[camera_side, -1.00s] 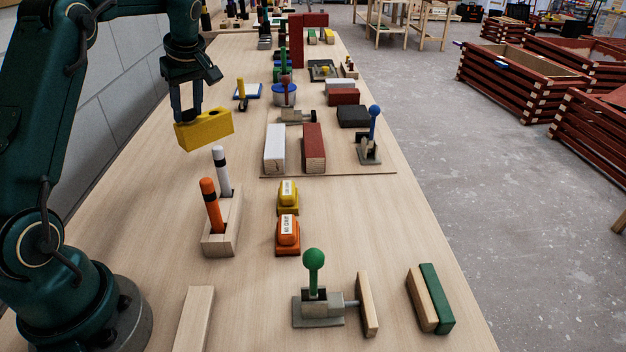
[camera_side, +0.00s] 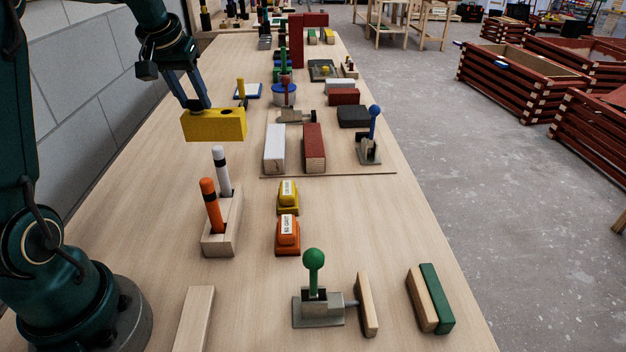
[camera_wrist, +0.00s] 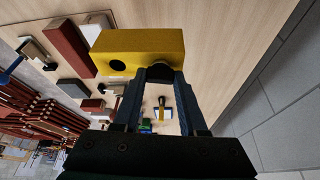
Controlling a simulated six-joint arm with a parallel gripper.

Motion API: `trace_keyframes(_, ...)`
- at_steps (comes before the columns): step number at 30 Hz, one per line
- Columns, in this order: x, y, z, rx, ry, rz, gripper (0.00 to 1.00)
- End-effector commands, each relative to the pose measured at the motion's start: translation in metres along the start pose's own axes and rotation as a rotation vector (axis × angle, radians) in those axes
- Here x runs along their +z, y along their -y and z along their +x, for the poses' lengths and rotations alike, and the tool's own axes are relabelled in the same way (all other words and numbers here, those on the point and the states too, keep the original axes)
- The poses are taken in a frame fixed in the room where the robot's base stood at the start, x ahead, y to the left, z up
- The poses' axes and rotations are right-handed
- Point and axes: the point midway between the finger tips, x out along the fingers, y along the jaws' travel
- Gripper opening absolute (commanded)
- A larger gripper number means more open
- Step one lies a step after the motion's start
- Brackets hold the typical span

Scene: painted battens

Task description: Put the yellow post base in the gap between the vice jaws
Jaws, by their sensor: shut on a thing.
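The yellow post base (camera_side: 214,125) is a yellow block with a dark round hole in its side. My gripper (camera_side: 197,106) is shut on it and holds it above the table, left of the vice. It also shows in the wrist view (camera_wrist: 138,50), across my fingertips. A white block (camera_side: 274,148) and a dark red block (camera_side: 313,148) stand side by side on a thin board with an empty gap between them; they look like the vice jaws. In the wrist view, the red block (camera_wrist: 68,47) lies left of the post base.
A wooden holder (camera_side: 221,235) with orange and white markers stands in front of the held block. A blue-handled clamp (camera_side: 369,145) stands right of the jaws. Yellow (camera_side: 288,197) and orange (camera_side: 287,236) stamps lie before them. The table between my gripper and the white block is clear.

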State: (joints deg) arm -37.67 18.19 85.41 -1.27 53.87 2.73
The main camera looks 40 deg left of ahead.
Motion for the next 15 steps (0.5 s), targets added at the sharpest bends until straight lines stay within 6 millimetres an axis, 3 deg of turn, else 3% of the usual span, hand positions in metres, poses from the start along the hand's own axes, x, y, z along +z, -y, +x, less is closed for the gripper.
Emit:
trace_keyframes(1, 0.003, -0.024, -0.001, 0.05, 0.0, 0.116, 0.0)
trace_keyframes(8, 0.035, -0.137, -0.016, 0.285, 0.001, 0.681, 0.0)
trace_keyframes(12, 0.069, -0.198, -0.034, 0.405, 0.002, 0.974, 0.0)
trace_keyframes(15, 0.096, -0.232, -0.047, 0.468, 0.002, 1.126, 0.0)
